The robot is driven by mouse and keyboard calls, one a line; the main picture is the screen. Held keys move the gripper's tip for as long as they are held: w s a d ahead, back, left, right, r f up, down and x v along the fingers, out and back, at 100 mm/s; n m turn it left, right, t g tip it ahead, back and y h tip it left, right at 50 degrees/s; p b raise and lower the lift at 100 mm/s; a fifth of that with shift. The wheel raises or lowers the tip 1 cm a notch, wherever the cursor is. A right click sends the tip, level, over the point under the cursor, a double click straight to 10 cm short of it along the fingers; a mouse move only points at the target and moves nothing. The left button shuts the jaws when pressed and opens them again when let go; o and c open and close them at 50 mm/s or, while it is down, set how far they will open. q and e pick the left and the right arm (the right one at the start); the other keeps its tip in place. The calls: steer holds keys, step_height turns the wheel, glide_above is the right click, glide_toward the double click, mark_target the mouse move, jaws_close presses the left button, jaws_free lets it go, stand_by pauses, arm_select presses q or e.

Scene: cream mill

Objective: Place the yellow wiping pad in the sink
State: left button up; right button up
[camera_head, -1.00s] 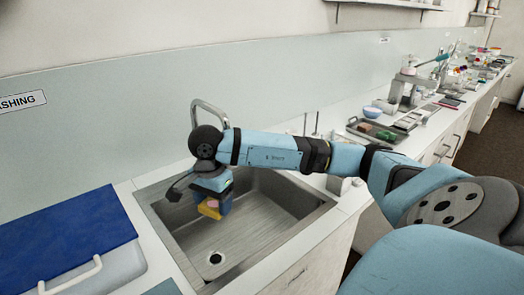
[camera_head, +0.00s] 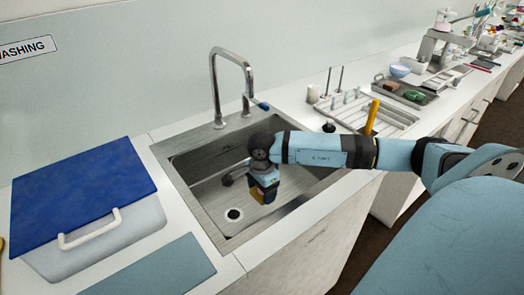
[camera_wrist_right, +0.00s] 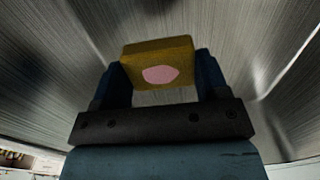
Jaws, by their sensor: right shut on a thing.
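The yellow wiping pad (camera_head: 260,194) is between the fingers of my right gripper (camera_head: 265,190), over the metal sink basin. In the right wrist view the pad (camera_wrist_right: 158,62) shows yellow-brown with a pink patch, and the two dark blue fingers of the gripper (camera_wrist_right: 158,78) press on its sides. The sink (camera_head: 208,213) is a steel basin with a round drain to the left of the pad. I cannot tell the gap between the pad and the sink floor. My left gripper does not show.
A tall faucet (camera_head: 215,92) stands behind the basin. A bin with a blue lid (camera_head: 80,198) and a blue-grey mat (camera_head: 155,272) lie left of the sink. A dish rack (camera_head: 375,118) and a tray with sponges (camera_head: 408,92) are to the right.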

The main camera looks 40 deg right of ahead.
mark_target(262, 210)
steer(key=shift+f, duration=3.2)
steer(key=shift+f+b, duration=0.2)
steer(key=shift+b, duration=0.15)
steer(key=o, duration=0.9)
steer(key=shift+r, duration=0.15)
step_height(262, 210, up, 12)
steer(key=shift+r+p, duration=0.1)
steer(key=shift+p, duration=0.3)
